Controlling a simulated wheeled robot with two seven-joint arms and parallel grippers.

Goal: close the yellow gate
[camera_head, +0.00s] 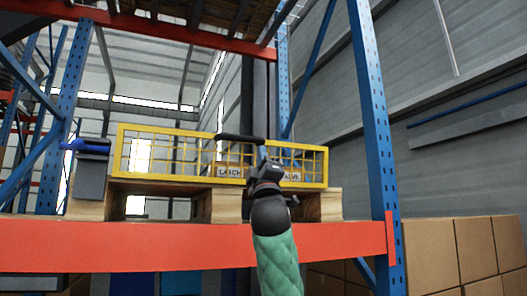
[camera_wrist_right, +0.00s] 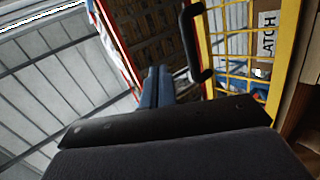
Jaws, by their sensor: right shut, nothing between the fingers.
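The yellow gate (camera_head: 122,152) is a mesh frame standing above a wooden pallet on the rack shelf. A black handle (camera_head: 240,138) sits on its top edge near the middle. Signs reading "LATCH" (camera_head: 229,171) and apparently "VALVE" (camera_head: 291,176) show at the mesh. My right gripper (camera_head: 264,161) is in front of the gate, just below and right of the handle, and hides part of the mesh. In the right wrist view its fingers (camera_wrist_right: 157,86) are shut and empty, with the handle (camera_wrist_right: 193,42) and yellow frame (camera_wrist_right: 205,60) to their right. My left gripper is not in view.
The orange shelf beam (camera_head: 150,247) runs below the pallet (camera_head: 217,204). A blue rack post (camera_head: 374,130) stands to the right, with cardboard boxes (camera_head: 475,245) beyond it. A grey block with a blue part (camera_head: 88,170) stands left of the gate.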

